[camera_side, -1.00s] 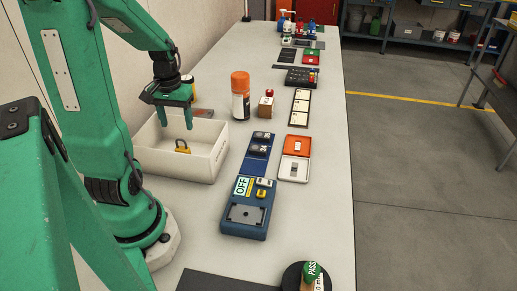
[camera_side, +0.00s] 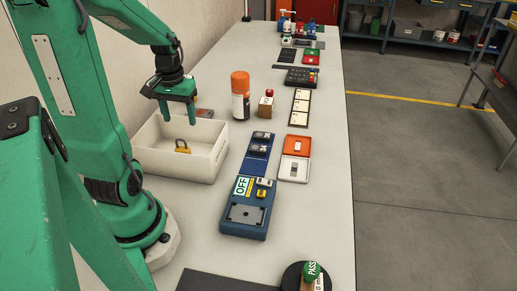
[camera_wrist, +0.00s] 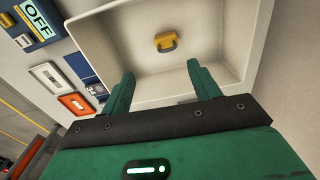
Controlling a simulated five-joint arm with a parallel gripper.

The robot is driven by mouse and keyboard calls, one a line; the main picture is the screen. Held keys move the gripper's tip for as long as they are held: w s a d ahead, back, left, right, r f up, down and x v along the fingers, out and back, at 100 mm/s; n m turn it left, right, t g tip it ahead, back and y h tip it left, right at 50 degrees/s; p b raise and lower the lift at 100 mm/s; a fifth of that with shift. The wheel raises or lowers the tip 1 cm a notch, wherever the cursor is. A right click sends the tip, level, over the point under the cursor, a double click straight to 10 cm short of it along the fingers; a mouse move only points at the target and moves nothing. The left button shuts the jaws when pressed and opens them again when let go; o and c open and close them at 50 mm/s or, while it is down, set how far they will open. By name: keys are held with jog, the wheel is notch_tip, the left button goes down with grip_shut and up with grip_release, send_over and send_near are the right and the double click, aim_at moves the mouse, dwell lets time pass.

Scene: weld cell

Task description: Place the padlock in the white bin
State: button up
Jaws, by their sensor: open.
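The yellow padlock (camera_side: 183,147) with a grey shackle lies inside the white bin (camera_side: 190,168), on its floor. It also shows in the wrist view (camera_wrist: 165,42), near the back of the bin floor. My gripper (camera_side: 178,118) is above the bin, open and empty, with its green fingers pointing down. In the wrist view my gripper (camera_wrist: 160,85) has its fingers well apart, and the padlock lies beyond the gap between them, not touching either finger.
A blue device with an OFF label (camera_side: 245,213) stands right of the bin. An orange-capped bottle (camera_side: 240,97) and a wooden block with a red top (camera_side: 266,105) stand behind it. Orange and white trays (camera_side: 295,157) lie further right.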

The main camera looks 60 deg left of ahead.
jog(key=w+d+r+m+t, duration=0.1)
jog(key=d+r+m, duration=0.3)
jog(key=d, duration=0.7)
jog(key=d+r+m+t, duration=0.4)
jog(key=d+r, duration=0.2)
jog(key=d, duration=0.4)
jog(key=shift+w+d+r+m, duration=0.3)
jog(key=shift+w+d+r, duration=0.05)
jog(key=shift+w, duration=0.05)
